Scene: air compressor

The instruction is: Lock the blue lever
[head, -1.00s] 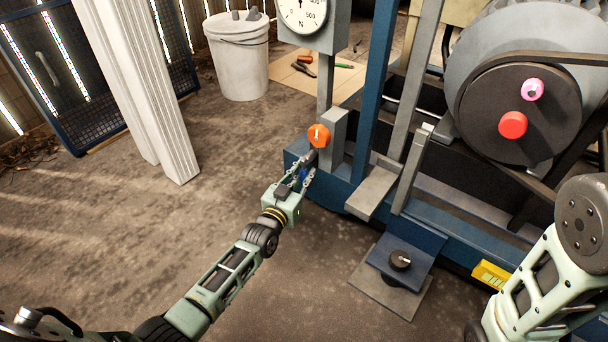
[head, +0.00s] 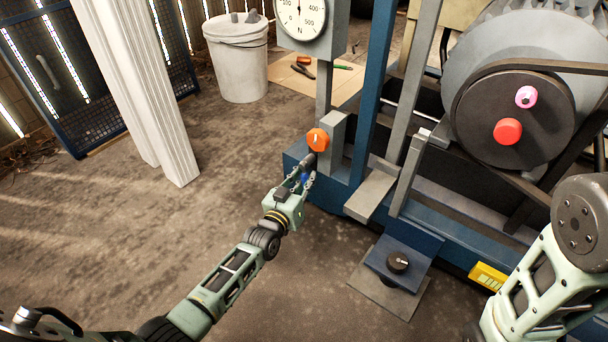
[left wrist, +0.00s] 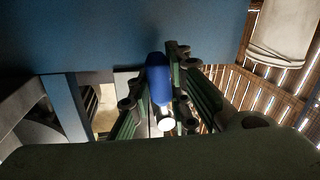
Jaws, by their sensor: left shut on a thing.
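The blue lever (left wrist: 158,80) is a rounded blue handle with a pale end, between the fingers of my left gripper (left wrist: 158,100) in the left wrist view. In the head view only a small bit of blue (head: 305,178) shows between the fingertips of the left gripper (head: 303,181). The gripper is shut on the lever at the near left corner of the blue compressor frame. A dark rod (head: 309,161) runs from there up toward an orange knob (head: 317,140). My right arm shows at the right, but its gripper is out of view.
A pressure gauge (head: 301,18) stands above the orange knob. A black knob (head: 398,262) sits on a blue bracket to the right. The wheel (head: 515,115) carries red and pink knobs. A white bucket (head: 238,60) stands behind.

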